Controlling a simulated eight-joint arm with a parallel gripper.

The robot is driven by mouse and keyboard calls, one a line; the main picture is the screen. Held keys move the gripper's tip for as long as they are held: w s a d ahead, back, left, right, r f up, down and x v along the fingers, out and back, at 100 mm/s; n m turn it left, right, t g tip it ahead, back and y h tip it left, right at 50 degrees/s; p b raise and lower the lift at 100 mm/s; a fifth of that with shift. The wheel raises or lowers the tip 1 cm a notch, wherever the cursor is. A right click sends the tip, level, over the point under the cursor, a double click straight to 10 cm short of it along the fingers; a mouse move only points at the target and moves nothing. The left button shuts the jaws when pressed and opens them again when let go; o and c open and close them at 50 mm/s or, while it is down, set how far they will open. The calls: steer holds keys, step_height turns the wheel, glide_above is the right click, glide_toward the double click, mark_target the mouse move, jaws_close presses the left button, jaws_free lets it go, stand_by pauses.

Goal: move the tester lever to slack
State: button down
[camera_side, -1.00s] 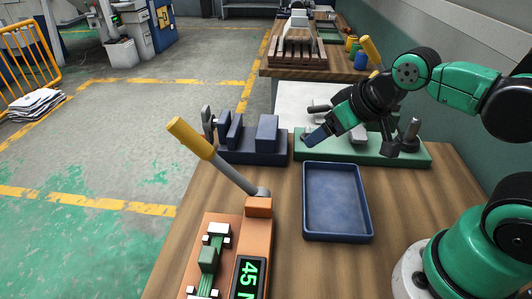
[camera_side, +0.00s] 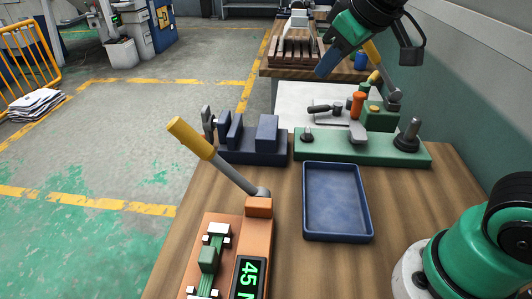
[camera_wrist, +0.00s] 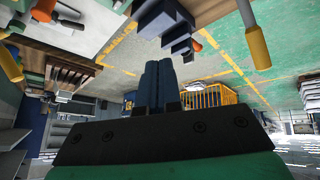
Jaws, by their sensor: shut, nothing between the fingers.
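The tester (camera_side: 225,255) is an orange block at the front of the bench in the side view, with a display (camera_side: 250,278) reading 45. Its lever (camera_side: 225,170) is a grey rod with a yellow handle, tilted up to the left from a pivot at the tester's back end. A yellow-handled lever, probably the same one, shows at the upper right in the wrist view (camera_wrist: 255,42). My gripper (camera_side: 326,66) is shut and empty, raised above the back of the bench and well apart from the tester lever. Its closed fingers show in the wrist view (camera_wrist: 159,83).
A blue tray (camera_side: 337,235) lies right of the tester. A dark blue fixture (camera_side: 253,155) and a green fixture (camera_side: 330,147) stand behind. A second yellow-handled lever (camera_side: 384,72) rises near my gripper. Bare wood lies around the tray.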

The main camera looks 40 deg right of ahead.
steer(key=w+a+n+t+h, duration=0.1)
steer(key=w+a+n+h, duration=0.25)
steer(key=a+n, duration=0.25)
steer(key=w+a+n+h, duration=0.2)
steer(key=w+a+n, duration=0.2)
steer(key=a+n, duration=0.15)
steer(key=s+a+n+t+h, duration=0.1)
steer(key=s+a+n+t, duration=0.15)
steer(key=a, duration=0.65)
steer(key=s+a+n+t+h, duration=0.1)
steer(key=a+n+t, duration=0.3)
steer(key=a, duration=0.4)
step_height(320, 180, down, 11)
steer(key=d+x, duration=0.1)
steer(key=x, duration=1)
steer(key=shift+s+d+r+g, duration=0.15)
steer(key=shift+s+d+r, duration=0.25)
steer(key=shift+s+r, duration=0.25)
steer(key=shift+s+d+r+g, duration=0.1)
steer(key=shift+s+d+r, duration=0.35)
steer(key=shift+s, duration=0.3)
